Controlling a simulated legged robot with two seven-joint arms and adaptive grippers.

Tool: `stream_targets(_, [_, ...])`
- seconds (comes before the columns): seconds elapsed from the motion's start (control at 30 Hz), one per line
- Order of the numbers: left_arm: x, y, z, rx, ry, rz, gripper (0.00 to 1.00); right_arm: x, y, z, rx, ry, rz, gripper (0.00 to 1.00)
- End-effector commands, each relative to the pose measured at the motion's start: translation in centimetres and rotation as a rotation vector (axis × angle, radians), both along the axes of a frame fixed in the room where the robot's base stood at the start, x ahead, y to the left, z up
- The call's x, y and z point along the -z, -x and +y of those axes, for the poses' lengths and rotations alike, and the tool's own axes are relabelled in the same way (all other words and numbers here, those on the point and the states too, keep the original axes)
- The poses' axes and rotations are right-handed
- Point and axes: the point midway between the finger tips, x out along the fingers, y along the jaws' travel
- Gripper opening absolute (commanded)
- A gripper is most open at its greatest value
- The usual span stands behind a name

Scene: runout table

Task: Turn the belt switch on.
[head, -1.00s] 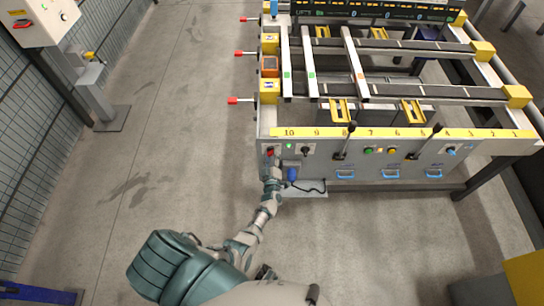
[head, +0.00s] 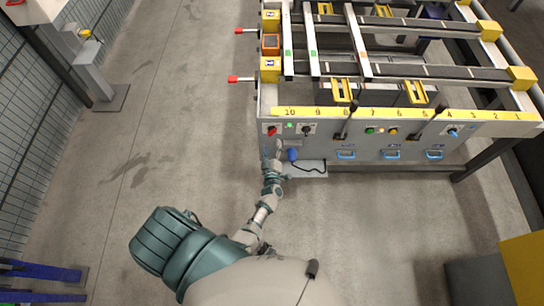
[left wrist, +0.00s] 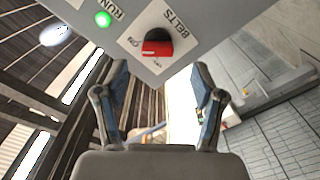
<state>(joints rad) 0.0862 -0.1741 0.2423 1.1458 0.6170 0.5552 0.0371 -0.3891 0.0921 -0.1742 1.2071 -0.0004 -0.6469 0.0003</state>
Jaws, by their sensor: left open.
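The belt switch (left wrist: 157,46) is a red knob on a black base, on a white plate lettered BELTS with ON and OFF marks. Its exact setting is hard to tell. In the head view the belt switch (head: 271,131) is at the left end of the table's front panel. My left gripper (left wrist: 160,74) is open and empty, its two fingers apart on either side below the knob in the wrist view. In the head view the left gripper (head: 276,149) is just below the switch, close to the panel; contact cannot be told. My right gripper is not in view.
A lit green RUN lamp (left wrist: 103,19) is beside the switch. A black switch (head: 306,130), levers and blue handles line the panel (head: 325,150) to the right. A blue plug (head: 292,155) with a cable is close to my gripper. The floor to the left is clear.

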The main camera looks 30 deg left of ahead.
Motion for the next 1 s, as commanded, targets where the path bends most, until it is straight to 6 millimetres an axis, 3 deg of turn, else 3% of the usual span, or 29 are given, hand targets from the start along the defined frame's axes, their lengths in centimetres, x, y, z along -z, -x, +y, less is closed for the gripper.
stream_targets(0.1, [0.1, 2.3, -1.5, 0.001, 0.000, 0.002, 0.69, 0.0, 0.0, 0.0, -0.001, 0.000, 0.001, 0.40])
stream_targets(0.3, [0.2, 4.6, -2.8, -0.001, -0.001, 0.003, 0.69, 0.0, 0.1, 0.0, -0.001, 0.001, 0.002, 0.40])
stream_targets(1.0, [0.4, 5.1, -3.3, 0.015, -0.005, 0.014, 0.69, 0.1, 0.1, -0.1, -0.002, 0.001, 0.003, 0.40])
